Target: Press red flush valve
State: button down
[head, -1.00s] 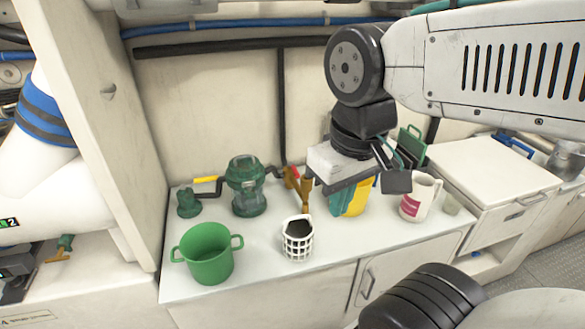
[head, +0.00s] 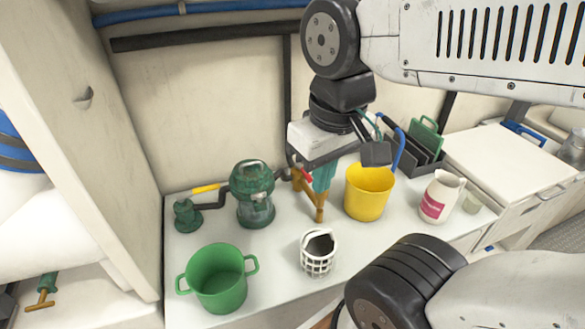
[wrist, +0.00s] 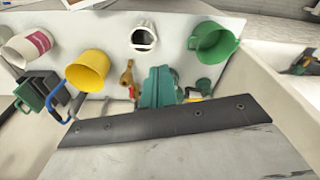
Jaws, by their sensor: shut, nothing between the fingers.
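The red flush valve handle (head: 306,177) is small and sits on brass pipework at the back of the white counter. It also shows in the wrist view (wrist: 132,92), beside a brass fitting (wrist: 127,78). My gripper (head: 323,187) points down with its teal fingers together and empty. In the head view the fingers appear just right of the red handle and overlap part of the brass pipework. In the wrist view my gripper (wrist: 159,72) shows right of the red handle. I cannot tell whether they touch.
A green strainer (head: 254,197) and a yellow handle (head: 206,188) are left of the valve. A yellow bucket (head: 368,193) stands close on the right. In front are a white basket (head: 318,262) and a green pot (head: 218,281). A white jug (head: 438,198) is farther right.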

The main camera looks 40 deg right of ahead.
jog(key=shift+w, duration=0.1)
jog(key=n+g+h, duration=0.2)
jog(key=n+h, duration=0.1)
jog(key=n, duration=1.2)
send_over(304, 174)
jog(key=w+a, duration=0.1)
jog(key=a, duration=0.4)
notch_tip(304, 174, down, 16)
jog(key=shift+w+d, duration=0.1)
jog(key=shift+d, duration=0.1)
jog(key=x, duration=1)
jog(key=shift+a, duration=0.2)
